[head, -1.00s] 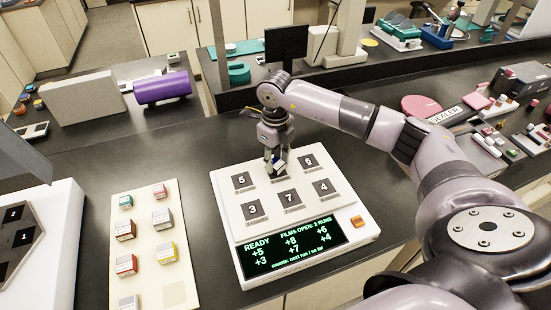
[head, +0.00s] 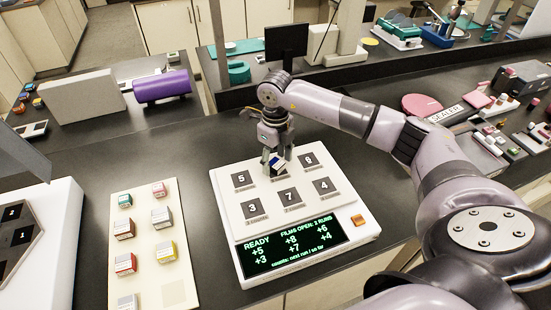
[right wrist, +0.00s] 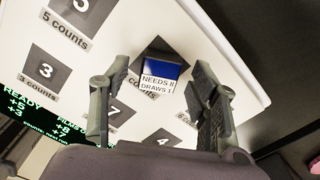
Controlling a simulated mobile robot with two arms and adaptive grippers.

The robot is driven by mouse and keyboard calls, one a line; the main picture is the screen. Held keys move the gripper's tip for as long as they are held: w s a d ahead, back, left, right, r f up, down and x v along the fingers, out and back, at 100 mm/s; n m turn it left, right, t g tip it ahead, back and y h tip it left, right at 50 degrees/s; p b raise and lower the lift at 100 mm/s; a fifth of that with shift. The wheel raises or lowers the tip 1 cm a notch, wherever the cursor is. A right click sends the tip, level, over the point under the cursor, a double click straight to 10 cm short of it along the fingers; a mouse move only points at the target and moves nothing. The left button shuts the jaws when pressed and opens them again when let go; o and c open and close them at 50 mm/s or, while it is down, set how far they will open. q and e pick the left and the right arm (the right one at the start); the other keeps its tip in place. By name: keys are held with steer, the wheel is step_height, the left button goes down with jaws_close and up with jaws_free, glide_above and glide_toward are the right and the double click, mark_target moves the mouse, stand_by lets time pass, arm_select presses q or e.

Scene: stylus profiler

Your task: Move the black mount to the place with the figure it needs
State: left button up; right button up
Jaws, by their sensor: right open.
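A small blue-topped mount (head: 276,161) stands on the upper middle pad of the white stage (head: 226,208). In the right wrist view the mount (right wrist: 160,72) shows a blue face and a white label reading "NEEDS 8 DRAWS 1"; I see no clearly black mount. It sits turned on a dark square pad, whose figure it hides. My right gripper (head: 279,152) is open above it. In the right wrist view the fingers of this gripper (right wrist: 161,72) are apart, one on either side of the mount, with gaps. My left gripper is out of view.
The other pads read 5 (head: 241,180), 6 (head: 308,161), 3 (head: 252,209), 7 (head: 288,197) and 4 (head: 322,187). A green-text screen (head: 292,243) says READY, with an orange button (head: 358,221) beside it. A cream tray (head: 143,198) holds several coloured mounts.

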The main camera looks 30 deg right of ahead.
mark_target(276, 163)
steer(key=shift+c, duration=0.3)
steer(key=shift+r+p, duration=2.1)
steer(key=shift+r, duration=1.45)
steer(key=shift+r, duration=0.15)
step_height(276, 163, up, 12)
steer(key=shift+f, duration=0.2)
